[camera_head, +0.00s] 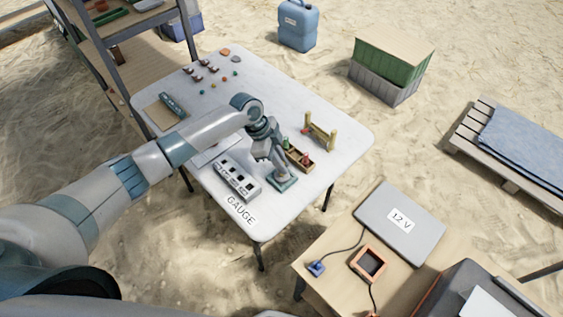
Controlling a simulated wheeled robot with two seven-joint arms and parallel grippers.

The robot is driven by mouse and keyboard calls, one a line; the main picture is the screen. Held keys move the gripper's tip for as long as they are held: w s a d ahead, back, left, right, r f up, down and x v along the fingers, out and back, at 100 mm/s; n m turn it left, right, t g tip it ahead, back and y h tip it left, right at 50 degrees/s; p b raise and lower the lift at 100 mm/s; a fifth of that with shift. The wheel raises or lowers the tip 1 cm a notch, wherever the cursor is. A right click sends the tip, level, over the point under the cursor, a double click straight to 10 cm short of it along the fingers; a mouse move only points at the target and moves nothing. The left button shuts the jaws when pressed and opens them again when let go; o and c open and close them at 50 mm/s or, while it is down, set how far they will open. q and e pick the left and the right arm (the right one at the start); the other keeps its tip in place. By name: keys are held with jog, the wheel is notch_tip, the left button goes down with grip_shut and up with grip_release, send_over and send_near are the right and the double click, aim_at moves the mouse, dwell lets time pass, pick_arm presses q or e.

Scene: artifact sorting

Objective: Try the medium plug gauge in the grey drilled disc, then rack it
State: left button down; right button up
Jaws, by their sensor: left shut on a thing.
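My left gripper (281,172) reaches down over a small teal plate (285,184) near the front right of the white table. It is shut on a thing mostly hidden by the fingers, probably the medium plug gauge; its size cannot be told. The grey drilled disc is not clearly visible; the gripper covers much of the plate. A wooden rack (299,164) just right of the gripper holds a green-topped piece (286,142) and a red-topped piece (305,160). My right gripper is not in view.
A grey block with dark openings (237,179) stands left of the gripper, by the GAUGE label (241,210). A wooden frame (320,132) stands behind the rack. Several small pieces lie at the table's back.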

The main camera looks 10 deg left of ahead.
pick_arm(q)
jog(key=shift+f, duration=0.2)
dwell(0.9)
jog(key=shift+f+b, duration=0.4)
jog(key=shift+f, duration=0.1)
dwell(0.9)
jog(key=shift+f, duration=0.1)
dwell(0.5)
dwell(1.1)
jog(key=shift+r+p, duration=2)
jog(key=shift+r, duration=0.55)
